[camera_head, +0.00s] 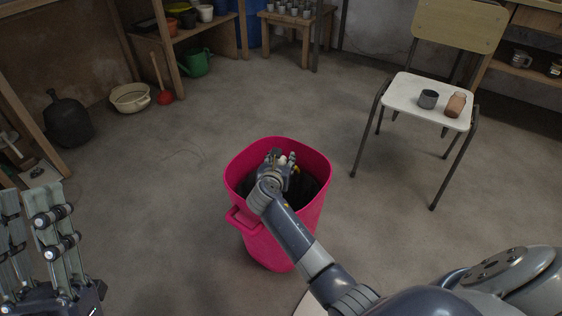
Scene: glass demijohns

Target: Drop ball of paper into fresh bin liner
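A pink bin (283,236) stands on the floor at the middle of the head view. A dark lining (313,186) shows inside it, which may be the bin liner. My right gripper (284,163) is over the bin's mouth, within its rim in this view. Its fingers are small and partly hidden by my wrist, so I cannot tell whether they are open or hold anything. I cannot make out a ball of paper. My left gripper (28,225) is at the lower left, away from the bin, its fingers apart and empty.
A chair (408,95) at the right carries a dark cup (428,99) and a brownish bottle (455,105). A dark demijohn (67,122), a basin (130,97), a red plunger (164,97) and a green watering can (196,63) stand at the back left. Floor around the bin is clear.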

